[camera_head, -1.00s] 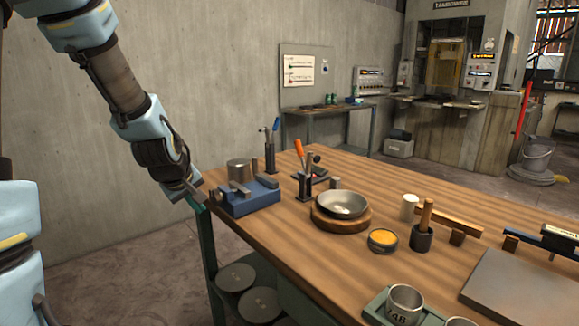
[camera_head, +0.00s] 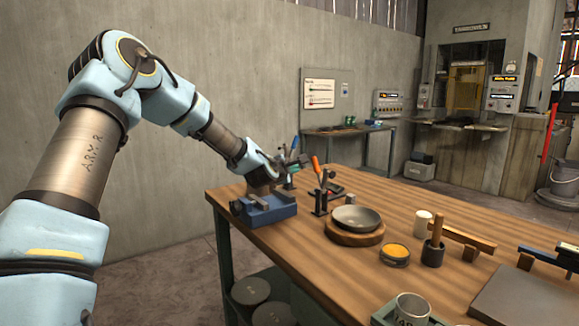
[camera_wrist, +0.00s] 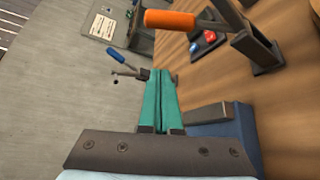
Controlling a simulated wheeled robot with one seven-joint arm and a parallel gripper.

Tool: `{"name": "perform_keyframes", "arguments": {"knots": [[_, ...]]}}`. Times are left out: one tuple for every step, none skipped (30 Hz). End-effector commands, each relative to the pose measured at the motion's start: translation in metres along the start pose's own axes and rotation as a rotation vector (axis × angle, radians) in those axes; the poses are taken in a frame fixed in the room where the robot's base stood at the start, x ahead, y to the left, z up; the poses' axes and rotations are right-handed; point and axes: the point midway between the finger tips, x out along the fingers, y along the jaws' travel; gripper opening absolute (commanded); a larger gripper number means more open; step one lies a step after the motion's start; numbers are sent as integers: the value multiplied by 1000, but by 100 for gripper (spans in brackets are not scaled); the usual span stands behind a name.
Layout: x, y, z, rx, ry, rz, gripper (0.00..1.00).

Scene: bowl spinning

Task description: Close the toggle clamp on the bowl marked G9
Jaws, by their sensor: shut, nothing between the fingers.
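A shallow grey metal bowl (camera_head: 357,218) sits on a round wooden block (camera_head: 352,236); I can read no G9 mark on it. A toggle clamp with an upright orange handle (camera_head: 316,164) stands just left of the bowl; this handle (camera_wrist: 170,20) shows large in the wrist view. A second clamp with a blue handle (camera_head: 294,145) stands farther back at the table's left edge; its handle (camera_wrist: 116,54) also shows in the wrist view. My gripper (camera_head: 297,163), with teal fingers (camera_wrist: 160,75), is shut and empty, above the table's left side, near the blue-handled clamp.
A blue vise-like block (camera_head: 268,210) stands below my arm at the table's left corner. Right of the bowl are an orange-filled tin (camera_head: 395,252), a dark cup with a wooden handle (camera_head: 434,250) and a white cylinder (camera_head: 423,224).

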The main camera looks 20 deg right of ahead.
Motion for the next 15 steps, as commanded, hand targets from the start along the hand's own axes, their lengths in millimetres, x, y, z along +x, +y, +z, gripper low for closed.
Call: {"name": "perform_keyframes", "arguments": {"knots": [[10,1,2,-1,-1,-2,0],[15,2,2,-1,-1,-1,0],[22,2,2,-1,-1,-1,0],[27,2,2,-1,0,-1,0],[32,1,2,0,-1,-2,0],[29,3,10,2,-4,-2,0],[26,3,14,3,-4,-3,0],[25,3,18,4,-4,-3,0],[23,3,23,4,-3,-2,0],[22,2,26,3,-2,-2,0],[21,2,28,3,-2,-2,0],[20,2,31,3,-1,-2,0],[19,1,33,3,-1,-2,0],[19,1,35,3,-2,-2,0],[18,0,36,3,-1,-2,0]]}}
